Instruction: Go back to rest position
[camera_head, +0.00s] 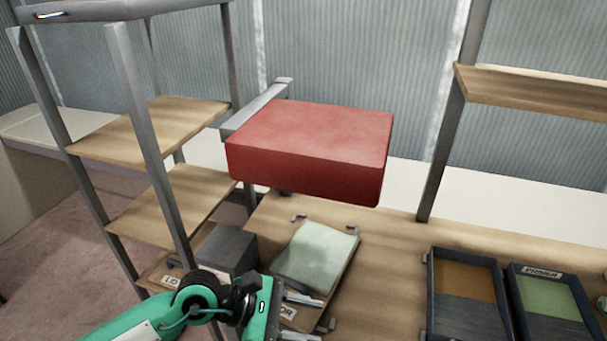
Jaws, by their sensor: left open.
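My left arm comes in from the bottom left, green and black. My left gripper (312,312) is open, with its two pale fingers pointing right. Whether the fingers touch the board cannot be told. My right gripper is not in view.
A large red box (310,145) is held up on a grey bracket above the bench. A grey-framed shelf rack (140,110) stands at the left, with a dark grey box (228,248) near it. Dark trays with brown (465,290) and green (550,305) contents lie at the right.

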